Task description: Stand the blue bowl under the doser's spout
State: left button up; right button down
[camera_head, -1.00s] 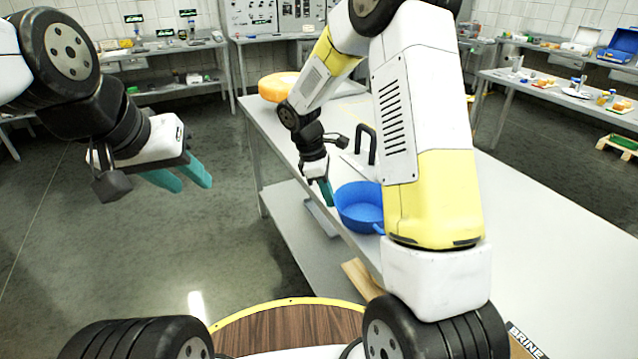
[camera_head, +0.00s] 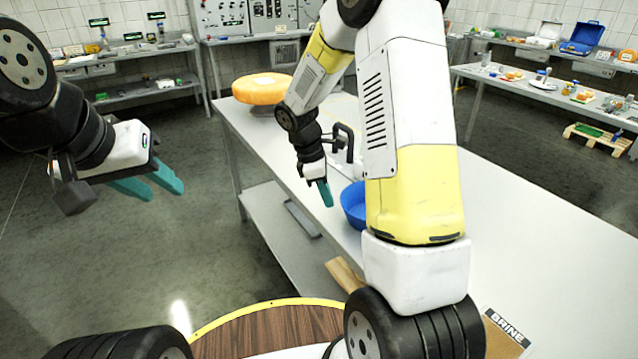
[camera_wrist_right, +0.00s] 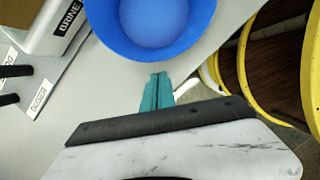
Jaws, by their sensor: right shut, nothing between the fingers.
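The blue bowl (camera_head: 352,205) stands upright near the left edge of the long table, partly hidden by my right arm. In the right wrist view the bowl (camera_wrist_right: 150,28) looks empty, just beyond my fingertips. My right gripper (camera_head: 325,193) is shut and empty, just left of the bowl; its teal fingers (camera_wrist_right: 157,88) are together in the wrist view. My left gripper (camera_head: 152,184) is open and empty above the floor, left of the table. A "DOSER" label (camera_wrist_right: 40,98) lies left of the bowl in the wrist view; the doser's spout cannot be made out.
An orange cheese wheel (camera_head: 262,88) sits at the table's far end. A dark curved handle (camera_head: 346,142) rises behind the bowl. A box labelled BRINE (camera_wrist_right: 62,28) stands beyond the doser label. The table's right side (camera_head: 540,230) is clear.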

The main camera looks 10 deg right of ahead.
jog(key=shift+w+a, duration=0.25)
jog(key=shift+a, duration=0.8)
jog(key=s+v, duration=0.1)
jog(key=v, duration=0.9)
jog(key=s+r+m+t+y, duration=0.2)
jog(key=s+r+m, duration=0.4)
jog(key=s, duration=0.4)
jog(key=s+r+m+t+y, duration=0.3)
jog(key=s+r+m+t, duration=0.2)
jog(key=s, duration=0.5)
notch_tip(320, 180, up, 2)
jog(key=d+m, duration=0.1)
jog(key=m, duration=0.2)
jog(key=shift+m, duration=0.4)
